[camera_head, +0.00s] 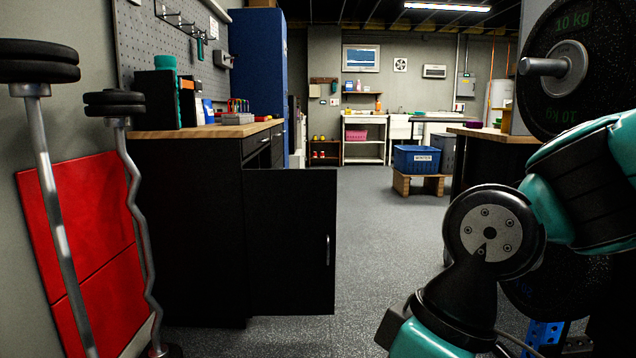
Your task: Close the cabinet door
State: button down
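The black cabinet (195,215) with a wooden worktop (205,131) stands at the left. Its black door (285,240) is swung open and extends to the right from the cabinet's front edge. A slim vertical metal handle (328,250) is near the door's free edge. The cabinet's inside is hidden behind the door. My teal and black arm fills the lower right and is apart from the door. My gripper is not visible; the arm's end runs out of the bottom of the picture.
Barbells (57,230) and a red folded mat (85,250) stand at the left wall. Large weight plates (577,45) are at the right, close to my arm. Grey floor (375,250) is clear between the door and my arm. A blue basket (416,159) sits on a wooden stool farther back.

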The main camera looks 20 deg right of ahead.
aim_at(289, 215)
jog(key=u, duration=0.25)
jog(key=i, duration=1.6)
jog(key=z, duration=0.2)
